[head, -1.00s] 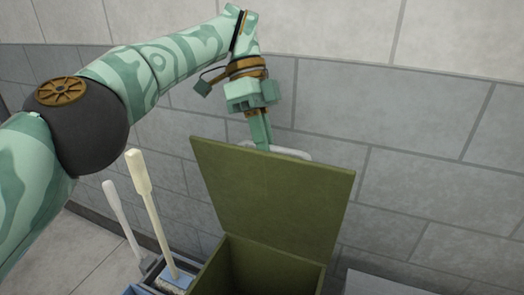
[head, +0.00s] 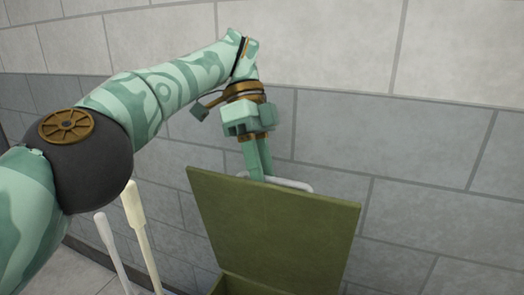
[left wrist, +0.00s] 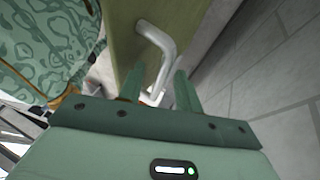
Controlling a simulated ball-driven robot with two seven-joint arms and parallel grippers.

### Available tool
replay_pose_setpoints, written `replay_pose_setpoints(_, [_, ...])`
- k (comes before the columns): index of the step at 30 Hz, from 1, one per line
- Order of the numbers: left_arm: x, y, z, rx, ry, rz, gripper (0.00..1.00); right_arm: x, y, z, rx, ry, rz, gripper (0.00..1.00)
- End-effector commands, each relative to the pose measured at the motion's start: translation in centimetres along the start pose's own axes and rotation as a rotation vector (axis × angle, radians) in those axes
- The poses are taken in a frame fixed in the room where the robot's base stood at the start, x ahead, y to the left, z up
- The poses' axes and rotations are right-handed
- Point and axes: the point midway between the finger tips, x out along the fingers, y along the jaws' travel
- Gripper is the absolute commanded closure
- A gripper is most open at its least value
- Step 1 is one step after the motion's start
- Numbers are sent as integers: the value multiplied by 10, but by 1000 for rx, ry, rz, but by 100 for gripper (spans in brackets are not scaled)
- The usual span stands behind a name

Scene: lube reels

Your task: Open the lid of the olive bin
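The olive bin's lid (head: 275,235) is raised and leans back toward the wall in the head view. Its pale bar handle (head: 295,184) is on the lid's far side and mostly hidden by the lid; the handle also shows in the left wrist view (left wrist: 160,55). The bin's body (head: 240,286) barely shows at the bottom edge. My left gripper (head: 262,178) points down behind the lid's top edge. Its fingers are apart, with the handle between or just beyond their tips in the left wrist view (left wrist: 156,78); I cannot tell if they touch it. My right gripper is out of view.
A grey block wall (head: 430,190) stands close behind the lid and my gripper. Two pale long-handled tools, one cream (head: 138,230) and one white (head: 110,250), stand left of the bin. The space right of the lid looks free.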

Motion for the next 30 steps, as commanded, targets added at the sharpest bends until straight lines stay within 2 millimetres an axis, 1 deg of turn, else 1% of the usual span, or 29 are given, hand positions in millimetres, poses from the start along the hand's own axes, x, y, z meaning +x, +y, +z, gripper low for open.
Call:
replay_pose_setpoints(1, [3, -4, 1, -4, 0, 1, 66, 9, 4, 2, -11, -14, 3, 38])
replay_pose_setpoints(4, [-6, -3, -4, -4, 8, -11, 66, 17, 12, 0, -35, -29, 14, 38])
replay_pose_setpoints(6, [-20, 13, -12, 3, 5, -9, 66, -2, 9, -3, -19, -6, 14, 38])
replay_pose_setpoints(7, [-23, 17, -14, 4, 4, -9, 66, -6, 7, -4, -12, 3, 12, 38])
replay_pose_setpoints(14, [-34, 33, -24, 6, 7, -16, 66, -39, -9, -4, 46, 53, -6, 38])
replay_pose_setpoints(15, [-37, 37, -26, 8, 9, -18, 66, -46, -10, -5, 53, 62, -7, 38])
replay_pose_setpoints(18, [-46, 55, -35, 10, 8, -20, 66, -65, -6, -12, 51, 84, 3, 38])
replay_pose_setpoints(21, [-54, 74, -44, 10, 8, -18, 66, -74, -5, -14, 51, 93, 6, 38])
replay_pose_setpoints(25, [-47, 92, -49, 8, 10, -14, 66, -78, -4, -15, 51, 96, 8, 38])
replay_pose_setpoints(30, [-45, 124, -61, 7, 10, -13, 66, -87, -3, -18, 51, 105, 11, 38])
